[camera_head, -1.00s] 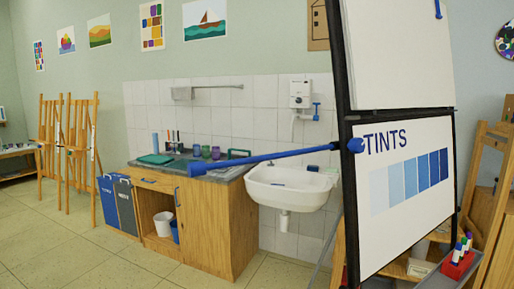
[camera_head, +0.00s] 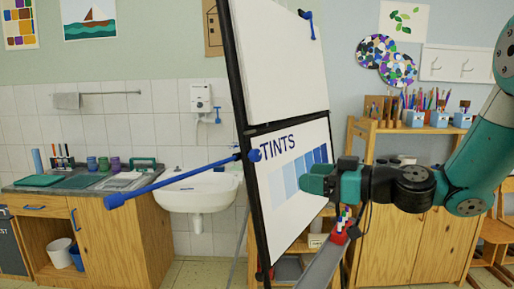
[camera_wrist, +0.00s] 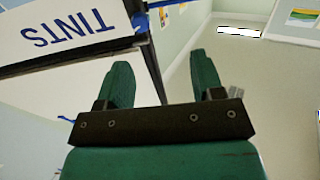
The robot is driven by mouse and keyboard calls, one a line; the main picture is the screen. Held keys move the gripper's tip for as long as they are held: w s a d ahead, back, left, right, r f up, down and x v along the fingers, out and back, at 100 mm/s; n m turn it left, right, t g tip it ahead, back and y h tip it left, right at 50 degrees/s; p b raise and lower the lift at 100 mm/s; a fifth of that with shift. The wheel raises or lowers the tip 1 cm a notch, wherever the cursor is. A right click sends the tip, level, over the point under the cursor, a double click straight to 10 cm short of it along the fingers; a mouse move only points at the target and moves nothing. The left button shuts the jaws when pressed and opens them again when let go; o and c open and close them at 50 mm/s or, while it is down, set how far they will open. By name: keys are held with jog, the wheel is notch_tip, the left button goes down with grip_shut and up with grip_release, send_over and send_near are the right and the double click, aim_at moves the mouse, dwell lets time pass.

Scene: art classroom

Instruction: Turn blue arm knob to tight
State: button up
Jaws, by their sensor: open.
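The blue arm knob (camera_head: 254,155) sits on the black frame post of the flip-chart easel, left of the word TINTS. A long blue arm (camera_head: 180,178) runs from it out to the left, sloping down to a blue end piece. My gripper (camera_head: 304,180) is in front of the TINTS board (camera_head: 277,185), to the right of the knob and apart from it. In the wrist view my gripper (camera_wrist: 163,75) is open and empty, its two green fingers spread. The board shows upside down there, with a blue part (camera_wrist: 140,20) at its edge; I cannot tell if it is the knob.
A red marker holder (camera_head: 340,232) is on the easel's tray (camera_head: 322,262) below my gripper. A white sink (camera_head: 198,195) and wooden counter (camera_head: 115,240) are on the left. A wooden cabinet (camera_head: 400,240) with pencil cups stands behind my arm.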

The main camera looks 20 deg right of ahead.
jog(key=d+r+t, duration=0.1)
jog(key=d, duration=0.1)
jog(key=p, duration=1.2)
send_near(259, 157)
jog(key=shift+m+t+h, duration=0.3)
jog(key=shift+h, duration=0.1)
jog(key=x, duration=0.8)
jog(key=shift+a+r, duration=0.25)
jog(key=shift+a, duration=0.1)
jog(key=shift+w+a+f, duration=0.2)
jog(key=shift+w+a, duration=0.25)
jog(key=shift+w, duration=0.15)
jog(key=shift+c, duration=0.2)
jog(key=c, duration=0.9)
